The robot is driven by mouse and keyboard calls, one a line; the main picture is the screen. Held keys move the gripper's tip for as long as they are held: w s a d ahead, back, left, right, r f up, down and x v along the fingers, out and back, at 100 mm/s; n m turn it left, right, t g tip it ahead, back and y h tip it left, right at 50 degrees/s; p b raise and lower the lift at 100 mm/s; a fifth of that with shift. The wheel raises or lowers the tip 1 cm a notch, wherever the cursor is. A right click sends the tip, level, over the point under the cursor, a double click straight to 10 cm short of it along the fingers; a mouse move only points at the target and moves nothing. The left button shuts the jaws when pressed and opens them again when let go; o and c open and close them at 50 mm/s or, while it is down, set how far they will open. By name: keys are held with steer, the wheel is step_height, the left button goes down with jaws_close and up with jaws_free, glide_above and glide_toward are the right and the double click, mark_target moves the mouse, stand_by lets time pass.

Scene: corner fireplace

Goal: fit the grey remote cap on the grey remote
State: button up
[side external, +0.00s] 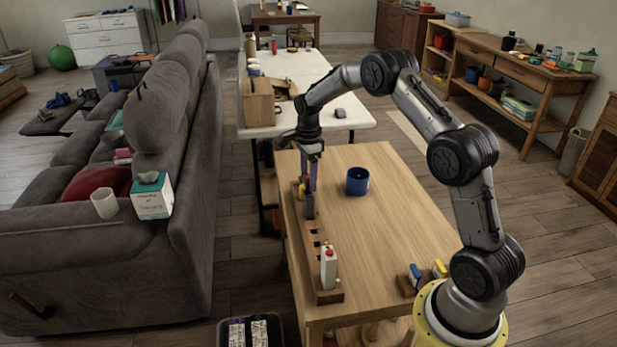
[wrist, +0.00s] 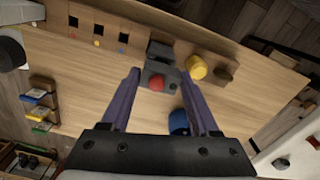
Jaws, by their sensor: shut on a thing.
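My gripper (wrist: 158,77) points down with its purple fingers on either side of a grey piece with a round red knob, which I take as the grey remote cap (wrist: 166,68). It is shut on this piece. A darker grey block, probably the grey remote (wrist: 160,49), shows just beyond it at the slotted wooden rack (wrist: 108,47). In the side view my gripper (side external: 310,188) is over the far part of the rack (side external: 327,297), with a grey body (side external: 309,207) under the fingertips. I cannot tell whether cap and remote touch.
A white remote with a red top (side external: 328,268) stands at the rack's near end. A yellow piece (wrist: 196,67) is close beside the grey ones. A blue cup (side external: 357,182) stands to the right. A small holder (side external: 409,286) is at the near right. The table's middle is clear.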

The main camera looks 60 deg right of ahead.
steer(key=shift+f, duration=1.4)
stand_by(1.0)
steer(key=o, duration=1.3)
steer(key=shift+c, duration=0.2)
